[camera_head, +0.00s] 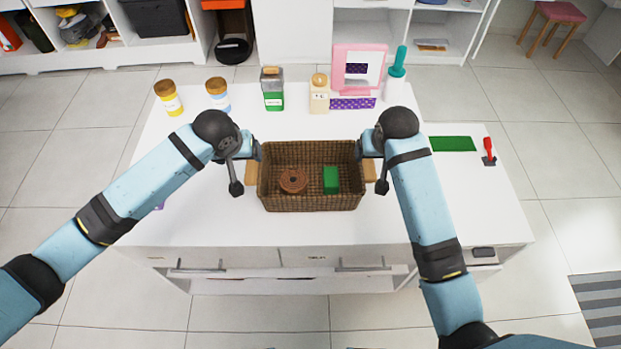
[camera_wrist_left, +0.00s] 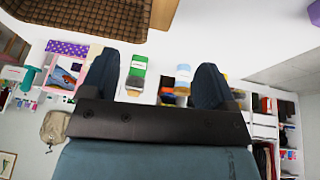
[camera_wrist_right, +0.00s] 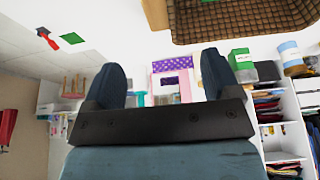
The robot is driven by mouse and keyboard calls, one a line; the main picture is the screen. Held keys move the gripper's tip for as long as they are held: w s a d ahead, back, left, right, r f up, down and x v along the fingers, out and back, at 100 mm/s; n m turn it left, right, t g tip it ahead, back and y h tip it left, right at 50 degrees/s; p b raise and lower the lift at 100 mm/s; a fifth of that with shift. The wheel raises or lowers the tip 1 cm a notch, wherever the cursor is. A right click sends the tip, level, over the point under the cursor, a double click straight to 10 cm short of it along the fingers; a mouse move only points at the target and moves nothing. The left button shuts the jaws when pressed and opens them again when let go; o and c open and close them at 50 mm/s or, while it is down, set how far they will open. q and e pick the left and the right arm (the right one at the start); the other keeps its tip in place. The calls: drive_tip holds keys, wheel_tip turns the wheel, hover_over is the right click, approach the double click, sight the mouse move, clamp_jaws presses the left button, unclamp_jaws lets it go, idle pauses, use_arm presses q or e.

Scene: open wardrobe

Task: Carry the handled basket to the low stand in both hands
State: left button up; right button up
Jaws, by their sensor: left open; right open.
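The brown woven basket (camera_head: 310,203) stands on the white table in the head view, holding a round brown object (camera_head: 293,181) and a green block (camera_head: 330,180). Its wooden handles stick out at the left (camera_head: 251,173) and right (camera_head: 369,171). My left gripper (camera_wrist_left: 155,68) is open and empty beside the left handle. My right gripper (camera_wrist_right: 162,65) is open and empty beside the right handle. Both wrist views show the basket and a handle at the top, outside the fingers. A white surface (camera_head: 495,205) adjoins the table's right side; I cannot tell whether it is the low stand.
Yellow (camera_head: 170,103) and blue (camera_head: 217,97) jars, a green-banded jar (camera_head: 273,98), a beige bottle (camera_head: 319,98), a pink-framed mirror (camera_head: 358,70) and a teal-topped bottle (camera_head: 396,75) line the table's back. A green rectangle (camera_head: 453,144) and red-handled item (camera_head: 489,150) lie right.

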sight(254, 168)
use_arm(q)
drive_tip(key=x, duration=1.3)
drive_tip(key=shift+w+f, duration=0.1)
drive_tip(key=shift+f, duration=0.2)
use_arm(e)
drive_tip(key=x, duration=1.3)
drive_tip(key=shift+w+f, duration=0.15)
drive_tip(key=shift+f, duration=0.1)
use_arm(q)
drive_tip(key=shift+c, duration=0.2)
use_arm(e)
drive_tip(key=shift+c, duration=0.2)
use_arm(q)
drive_tip(key=c, duration=1.2)
use_arm(e)
drive_tip(key=c, duration=1.2)
